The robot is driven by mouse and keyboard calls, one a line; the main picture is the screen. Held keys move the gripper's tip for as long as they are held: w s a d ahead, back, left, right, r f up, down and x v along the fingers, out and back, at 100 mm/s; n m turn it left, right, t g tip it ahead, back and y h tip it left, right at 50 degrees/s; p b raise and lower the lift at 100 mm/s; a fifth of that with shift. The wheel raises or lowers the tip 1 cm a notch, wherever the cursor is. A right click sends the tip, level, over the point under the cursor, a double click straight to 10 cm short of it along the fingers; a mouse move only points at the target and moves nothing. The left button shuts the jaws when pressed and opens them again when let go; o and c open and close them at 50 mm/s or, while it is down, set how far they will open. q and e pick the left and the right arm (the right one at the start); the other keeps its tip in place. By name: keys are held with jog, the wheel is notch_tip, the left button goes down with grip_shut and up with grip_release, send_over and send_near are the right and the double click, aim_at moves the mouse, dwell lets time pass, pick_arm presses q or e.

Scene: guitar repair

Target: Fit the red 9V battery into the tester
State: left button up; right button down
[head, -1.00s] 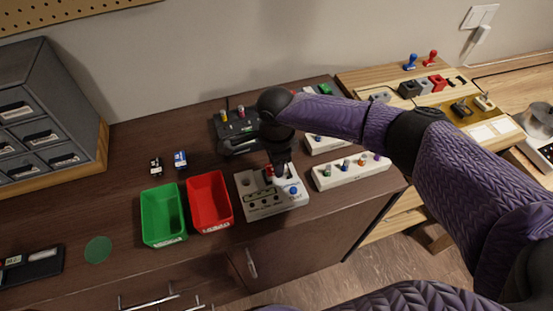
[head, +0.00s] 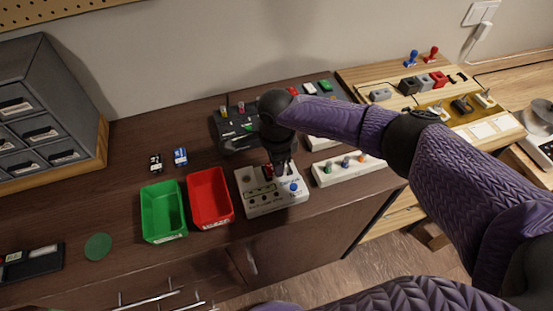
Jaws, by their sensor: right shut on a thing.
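The tester (head: 262,202) is a pale grey box with knobs and a blue button, near the front edge of the dark worktop. My right gripper (head: 280,175) points down over the tester's back part. It is shut on a small red thing (head: 268,171), likely the red 9V battery, mostly hidden by the fingers. The red thing is at or just above the tester's top; I cannot tell whether it is seated. My left gripper is not in view.
A green bin (head: 162,211) and a red bin (head: 209,198) stand left of the tester. Two small batteries, one black (head: 156,162) and one blue (head: 180,157), lie behind them. A white rack (head: 345,167) with coloured knobs stands to the right. A dark pedal board is behind.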

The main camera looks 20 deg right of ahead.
jog(key=shift+f, duration=0.4)
jog(key=shift+c, duration=1.4)
grip_release()
jog(key=shift+o, duration=1)
jog(key=shift+f, duration=0.1)
jog(key=shift+c, duration=0.3)
jog(key=shift+o, duration=0.4)
notch_tip(320, 180, up, 7)
jog(key=p, duration=0.8)
jog(key=shift+r, duration=0.2)
